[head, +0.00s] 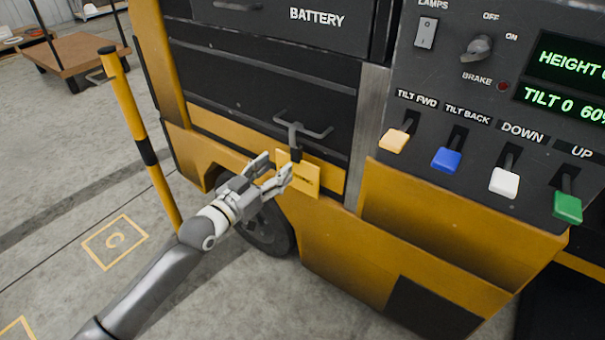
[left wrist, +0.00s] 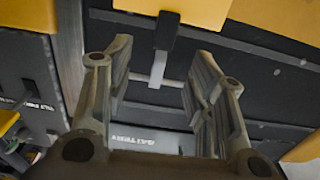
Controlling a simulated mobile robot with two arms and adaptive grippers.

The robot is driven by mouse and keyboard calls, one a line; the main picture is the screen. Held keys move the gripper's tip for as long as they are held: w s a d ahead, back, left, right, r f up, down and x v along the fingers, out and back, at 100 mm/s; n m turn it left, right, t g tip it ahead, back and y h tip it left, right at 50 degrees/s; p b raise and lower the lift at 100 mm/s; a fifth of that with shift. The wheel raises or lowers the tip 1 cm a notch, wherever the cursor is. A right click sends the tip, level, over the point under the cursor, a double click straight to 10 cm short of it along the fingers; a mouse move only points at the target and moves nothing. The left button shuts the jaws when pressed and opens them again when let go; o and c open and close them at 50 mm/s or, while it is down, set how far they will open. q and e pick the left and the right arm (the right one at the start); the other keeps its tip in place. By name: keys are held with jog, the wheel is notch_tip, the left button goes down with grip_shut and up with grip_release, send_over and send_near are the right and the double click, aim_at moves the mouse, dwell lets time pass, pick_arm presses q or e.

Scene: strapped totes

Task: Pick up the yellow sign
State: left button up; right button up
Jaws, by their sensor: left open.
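The yellow sign (head: 306,181) is a small square plate with tiny, unreadable lettering. It hangs from a black clip (head: 296,153) below a bar handle on the machine's front. My left gripper (head: 276,168) is open and empty, close to the sign's left side in the head view; I cannot tell whether it touches. In the left wrist view, the sign (left wrist: 190,10) shows at the top edge, partly cut off. The black clip (left wrist: 165,32) appears between and beyond the open fingers (left wrist: 160,62). My right gripper is not in view.
The yellow and black machine carries a control panel (head: 490,130) with coloured levers on the right. A yellow and black post (head: 140,125) stands left of the machine, close to my left arm. A flat cart (head: 75,50) stands far back left. Floor at lower left is open.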

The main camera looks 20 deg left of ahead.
aim_at(294, 152)
pick_arm(q)
jog(key=x, duration=0.4)
jog(key=shift+w+b, duration=0.15)
jog(key=shift+b, duration=0.15)
jog(key=shift+f+b+x, duration=0.1)
jog(key=shift+b+x, duration=0.25)
jog(key=shift+x, duration=0.8)
jog(key=shift+f+b+x, duration=0.15)
jog(key=shift+b+x, duration=0.2)
jog(key=shift+x, duration=0.85)
jog(key=shift+w, duration=0.4)
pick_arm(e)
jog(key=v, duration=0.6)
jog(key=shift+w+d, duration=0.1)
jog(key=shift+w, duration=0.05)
pick_arm(q)
jog(key=shift+a, duration=0.1)
grip_shut()
